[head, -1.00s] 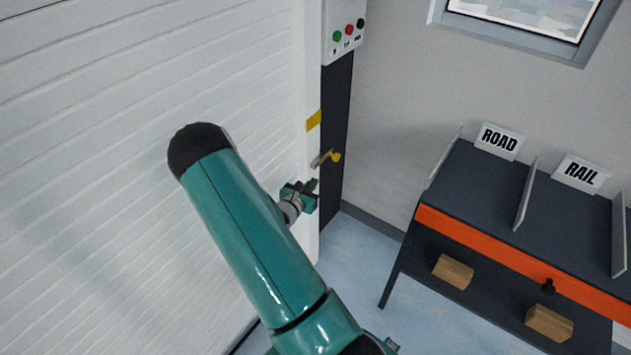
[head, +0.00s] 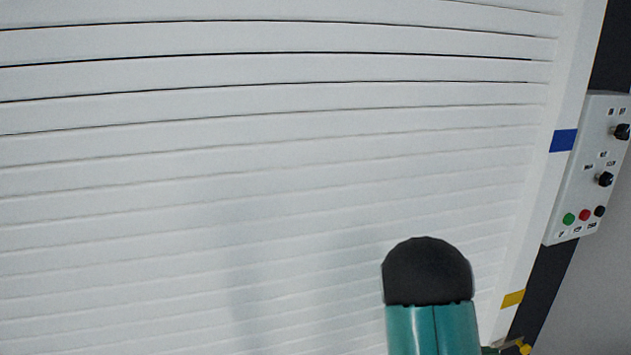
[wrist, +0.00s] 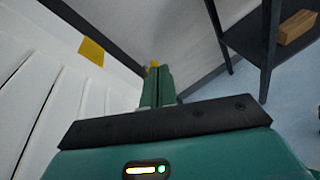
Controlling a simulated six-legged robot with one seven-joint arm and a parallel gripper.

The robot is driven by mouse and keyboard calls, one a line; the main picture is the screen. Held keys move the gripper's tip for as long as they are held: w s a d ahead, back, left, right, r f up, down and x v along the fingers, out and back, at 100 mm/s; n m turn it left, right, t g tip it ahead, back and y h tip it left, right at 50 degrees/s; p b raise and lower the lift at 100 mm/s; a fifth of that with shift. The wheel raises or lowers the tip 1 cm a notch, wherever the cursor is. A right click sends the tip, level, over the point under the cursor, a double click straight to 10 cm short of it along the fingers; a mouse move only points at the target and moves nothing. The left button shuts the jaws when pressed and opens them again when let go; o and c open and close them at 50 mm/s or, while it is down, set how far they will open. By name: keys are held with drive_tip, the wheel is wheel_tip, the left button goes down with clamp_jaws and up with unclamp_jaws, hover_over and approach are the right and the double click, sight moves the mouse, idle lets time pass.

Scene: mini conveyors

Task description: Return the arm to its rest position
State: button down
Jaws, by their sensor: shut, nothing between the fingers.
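My arm shows at the bottom of the head view as a teal link with a dark rounded cap, in front of the white slatted shutter (head: 250,180). My gripper (wrist: 157,72) shows in the wrist view with its teal fingers together and nothing between them. It points toward the corner beside the shutter's edge. A small yellow part (wrist: 153,66) shows at the fingertips, apparently the yellow handle (head: 525,348) by the shutter frame. I cannot tell whether the fingers touch it. In the head view the gripper is mostly hidden behind the arm link.
A control box (head: 590,170) with knobs and green, red and black buttons hangs right of the shutter. Blue (head: 563,140) and yellow (head: 513,299) marks sit on the shutter frame. A dark shelf (wrist: 245,45) with a wooden block (wrist: 297,27) stands at right in the wrist view.

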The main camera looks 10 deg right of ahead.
drive_tip(key=s+a+r+m+t+y, duration=0.2)
drive_tip(key=s+a+r+m+y, duration=0.2)
drive_tip(key=a+r, duration=0.3)
drive_tip(key=s+a+r+m+t+y, duration=0.2)
drive_tip(key=s+a+r+m+y, duration=0.2)
drive_tip(key=a, duration=1.3)
drive_tip(key=s+a+r+m+t+y, duration=0.2)
drive_tip(key=s+a+r+m+y, duration=0.2)
drive_tip(key=a+r, duration=0.7)
drive_tip(key=s+a+y, duration=0.1)
drive_tip(key=y, duration=0.1)
drive_tip(key=shift+m+y, duration=0.3)
drive_tip(key=shift+y, duration=0.1)
drive_tip(key=shift+d, duration=0.1)
